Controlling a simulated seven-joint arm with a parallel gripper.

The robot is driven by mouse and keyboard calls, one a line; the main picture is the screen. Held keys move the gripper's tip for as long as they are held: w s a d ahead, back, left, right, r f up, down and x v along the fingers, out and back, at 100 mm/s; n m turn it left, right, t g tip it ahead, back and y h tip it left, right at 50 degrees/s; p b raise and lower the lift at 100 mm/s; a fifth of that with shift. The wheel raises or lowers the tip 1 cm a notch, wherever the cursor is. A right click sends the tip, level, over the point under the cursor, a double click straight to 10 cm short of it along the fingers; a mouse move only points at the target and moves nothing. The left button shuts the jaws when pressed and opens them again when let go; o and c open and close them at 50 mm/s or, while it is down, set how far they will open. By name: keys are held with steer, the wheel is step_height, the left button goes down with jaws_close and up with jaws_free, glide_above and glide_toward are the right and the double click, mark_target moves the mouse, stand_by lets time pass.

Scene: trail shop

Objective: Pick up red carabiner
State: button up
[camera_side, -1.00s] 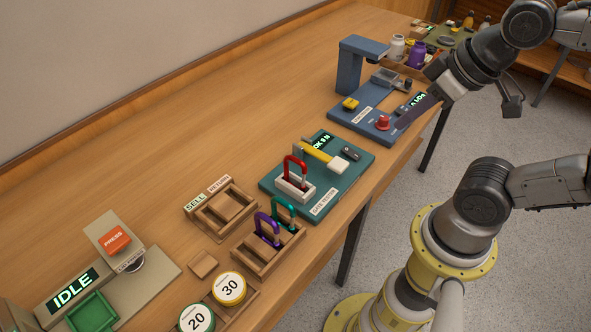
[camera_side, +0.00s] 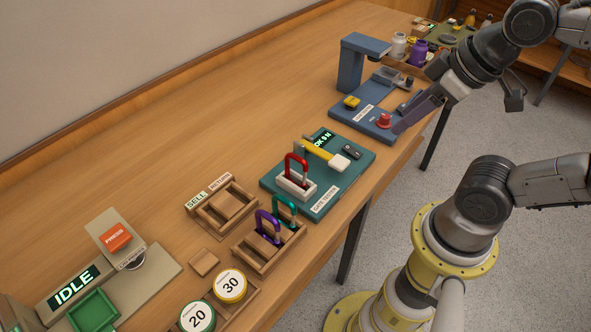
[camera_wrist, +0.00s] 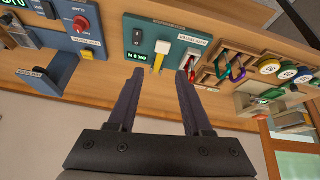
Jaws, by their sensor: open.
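The red carabiner (camera_side: 304,169) stands upright in a white holder (camera_side: 296,187) on the teal gate tester (camera_side: 341,188), next to a yellow-and-white lever (camera_side: 325,154). In the wrist view it shows as a small red shape (camera_wrist: 191,75), partly hidden by a finger. My gripper (camera_side: 397,128) is over the right end of the blue station, to the right of and away from the carabiner. In the wrist view my gripper (camera_wrist: 157,80) has its two dark fingers apart with nothing held between them.
The blue station (camera_side: 340,113) with a tall post and red knob stands behind the tester. A wooden rack (camera_side: 262,258) holds purple and green carabiners in front. A SELL/RETURN tray (camera_side: 210,223) is to the left. The table's back left is clear.

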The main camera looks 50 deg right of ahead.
steer(key=n, duration=0.4)
steer(key=n+g, duration=0.1)
steer(key=n, duration=2.9)
glide_toward(296, 155)
steer(key=x, duration=0.8)
steer(key=shift+w+a+f, duration=0.15)
steer(key=shift+a+f, duration=0.15)
steer(key=shift+a, duration=0.1)
steer(key=x, duration=0.4)
steer(key=shift+d, duration=0.4)
steer(key=shift+w+f, duration=0.2)
steer(key=shift+f, duration=0.45)
